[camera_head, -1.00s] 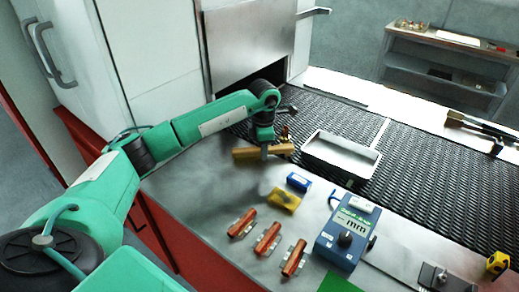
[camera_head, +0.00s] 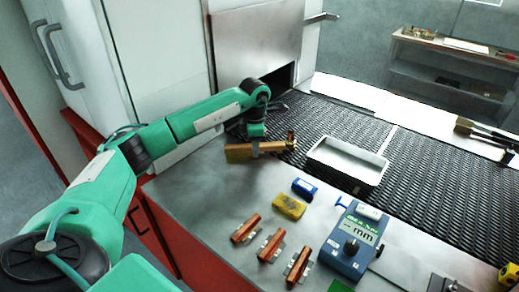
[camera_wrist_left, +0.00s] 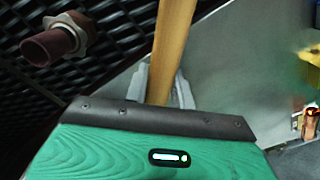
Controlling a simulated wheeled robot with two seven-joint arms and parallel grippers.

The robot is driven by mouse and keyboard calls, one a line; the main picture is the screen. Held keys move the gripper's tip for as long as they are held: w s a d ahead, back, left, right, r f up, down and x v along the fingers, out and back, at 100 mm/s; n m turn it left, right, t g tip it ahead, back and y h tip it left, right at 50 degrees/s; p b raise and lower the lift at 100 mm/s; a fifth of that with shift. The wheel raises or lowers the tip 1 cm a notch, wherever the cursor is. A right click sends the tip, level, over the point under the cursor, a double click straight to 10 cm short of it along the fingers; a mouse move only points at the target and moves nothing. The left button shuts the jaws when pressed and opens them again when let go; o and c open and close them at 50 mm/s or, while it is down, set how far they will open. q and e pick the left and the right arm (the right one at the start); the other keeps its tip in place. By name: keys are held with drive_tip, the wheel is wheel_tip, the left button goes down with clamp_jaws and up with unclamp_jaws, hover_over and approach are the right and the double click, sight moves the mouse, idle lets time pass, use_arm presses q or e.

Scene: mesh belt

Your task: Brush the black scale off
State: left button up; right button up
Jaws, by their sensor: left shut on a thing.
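My left gripper (camera_head: 257,141) is shut on a long wooden handle (camera_head: 240,152), held level over the near left edge of the mesh belt. In the left wrist view the handle (camera_wrist_left: 171,50) runs up between the fingers (camera_wrist_left: 162,85); no bristles can be made out. A copper-brown fitting with a hex collar (camera_head: 291,138) is at the handle's right end in the head view. In the wrist view the fitting (camera_wrist_left: 55,40) is left of the handle, apart from it, with a dark reddish end. Black scale on it cannot be told for sure. My right gripper is not in view.
A metal tray (camera_head: 348,160) stands on the belt (camera_head: 420,180). On the steel table are a blue block (camera_head: 304,187), a yellow block (camera_head: 289,207), three copper pieces (camera_head: 270,245) and a blue meter (camera_head: 350,240). A furnace-like opening (camera_head: 279,78) is behind my gripper.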

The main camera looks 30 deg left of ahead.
sight(271, 159)
use_arm(q)
drive_tip(key=shift+w+a+b, duration=0.15)
drive_tip(key=shift+a+b, duration=0.05)
drive_tip(key=shift+a, duration=1.35)
drive_tip(key=shift+w+a+b, duration=0.1)
drive_tip(key=shift+a+b, duration=0.05)
drive_tip(key=shift+a, duration=1.4)
drive_tip(key=shift+w, duration=0.5)
drive_tip(key=shift+s+d+p, duration=0.15)
drive_tip(key=shift+d+p, duration=0.35)
drive_tip(key=shift+d, duration=1.45)
drive_tip(key=shift+s+d+p, duration=0.15)
drive_tip(key=shift+d+p, duration=0.35)
drive_tip(key=shift+d, duration=1.45)
drive_tip(key=shift+s+d+f, duration=0.1)
drive_tip(key=shift+d, duration=1)
drive_tip(key=shift+s+d+f, duration=0.1)
drive_tip(key=shift+d, duration=1)
drive_tip(key=shift+r, duration=0.1)
drive_tip(key=shift+r+p, duration=1.8)
drive_tip(key=shift+r, duration=1.25)
drive_tip(key=shift+a+r, duration=0.1)
